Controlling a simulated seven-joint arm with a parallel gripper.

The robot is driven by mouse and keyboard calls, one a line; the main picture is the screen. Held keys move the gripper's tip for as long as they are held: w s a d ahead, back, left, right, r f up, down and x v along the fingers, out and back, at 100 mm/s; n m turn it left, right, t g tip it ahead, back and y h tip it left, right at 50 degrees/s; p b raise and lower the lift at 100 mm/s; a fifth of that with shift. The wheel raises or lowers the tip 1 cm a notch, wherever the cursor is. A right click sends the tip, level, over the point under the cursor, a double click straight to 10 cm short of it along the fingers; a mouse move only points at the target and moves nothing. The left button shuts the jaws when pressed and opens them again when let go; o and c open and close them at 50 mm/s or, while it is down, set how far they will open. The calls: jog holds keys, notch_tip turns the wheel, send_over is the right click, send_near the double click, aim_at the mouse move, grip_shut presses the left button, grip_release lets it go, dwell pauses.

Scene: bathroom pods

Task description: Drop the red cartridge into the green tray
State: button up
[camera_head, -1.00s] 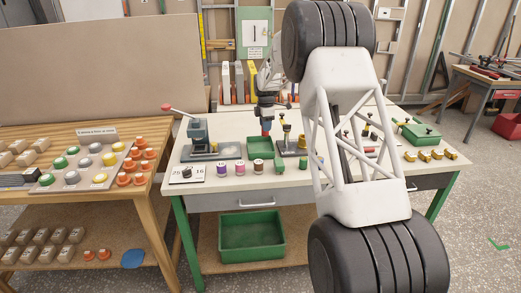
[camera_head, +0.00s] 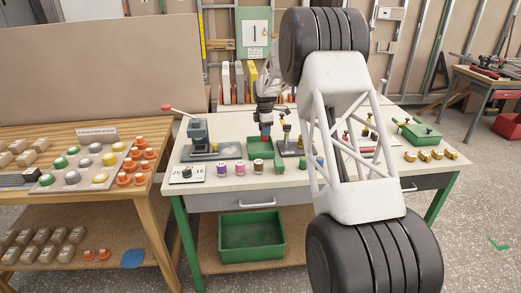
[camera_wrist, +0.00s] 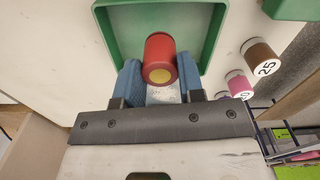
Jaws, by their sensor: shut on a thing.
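The red cartridge (camera_wrist: 159,52) has a yellow end and is between the two blue fingers of my gripper (camera_wrist: 160,84) in the wrist view. My gripper is shut on it. In the head view, the cartridge (camera_head: 265,132) hangs below my gripper (camera_head: 266,128), over the green tray on the white bench. The green tray (camera_wrist: 207,32) shows around the cartridge in the wrist view, with its near part hidden by the gripper. The tray also shows in the head view (camera_head: 258,155). Whether the cartridge touches the tray floor is unclear.
A grey lever press (camera_head: 198,138) stands left of the tray, and a dark-based stand (camera_head: 290,146) stands close on its right. Several labelled spools (camera_head: 240,168) line the bench front. A larger green bin (camera_head: 252,236) sits on the lower shelf.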

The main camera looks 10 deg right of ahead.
jog(key=shift+f, duration=1.6)
jog(key=o, duration=1)
jog(key=shift+r, duration=3.9)
